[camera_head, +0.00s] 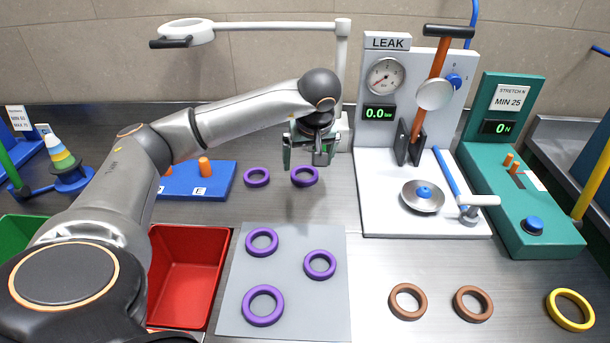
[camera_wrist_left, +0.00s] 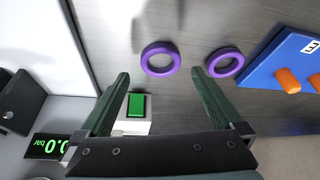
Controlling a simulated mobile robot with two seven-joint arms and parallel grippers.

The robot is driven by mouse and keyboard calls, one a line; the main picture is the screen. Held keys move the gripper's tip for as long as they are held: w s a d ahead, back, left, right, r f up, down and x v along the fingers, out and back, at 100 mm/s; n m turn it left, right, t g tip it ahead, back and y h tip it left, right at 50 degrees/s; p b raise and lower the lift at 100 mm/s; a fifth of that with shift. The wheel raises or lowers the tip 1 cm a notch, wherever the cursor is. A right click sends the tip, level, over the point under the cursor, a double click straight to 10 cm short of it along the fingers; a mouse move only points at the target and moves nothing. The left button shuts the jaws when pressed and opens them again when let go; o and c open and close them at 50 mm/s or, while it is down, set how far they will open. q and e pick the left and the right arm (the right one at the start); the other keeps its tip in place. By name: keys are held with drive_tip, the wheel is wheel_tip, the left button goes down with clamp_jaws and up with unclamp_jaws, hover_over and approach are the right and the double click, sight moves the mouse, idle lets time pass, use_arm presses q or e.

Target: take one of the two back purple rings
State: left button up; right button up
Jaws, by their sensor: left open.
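Two purple rings lie flat on the metal bench at the back, beside the blue board. The back right ring (camera_head: 305,176) is below my left gripper (camera_head: 309,160), and the back left ring (camera_head: 257,177) is a little to its left. My left gripper is open and empty, pointing down above the bench. In the left wrist view, the back right ring (camera_wrist_left: 160,58) shows just beyond the gap between the fingertips (camera_wrist_left: 161,76), apart from both. The back left ring (camera_wrist_left: 225,62) shows to the right, past the right finger. My right gripper is not in view.
The blue board (camera_head: 213,182) with orange pegs stands left of the rings. The white leak tester (camera_head: 375,205) is to the right. A grey mat (camera_head: 295,290) with three purple rings lies in front, next to a red bin (camera_head: 190,270). A green button (camera_wrist_left: 136,105) is near the fingers.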

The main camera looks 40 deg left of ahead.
sight(304, 177)
use_arm(q)
drive_tip(key=shift+a+x, duration=0.15)
drive_tip(key=shift+x, duration=1.25)
drive_tip(key=shift+a+x, duration=0.1)
drive_tip(key=shift+x, duration=1.25)
drive_tip(key=shift+w+r, duration=0.1)
drive_tip(key=shift+r, duration=0.05)
drive_tip(key=shift+c, duration=0.4)
drive_tip(key=c, duration=1.1)
drive_tip(key=shift+r, duration=0.15)
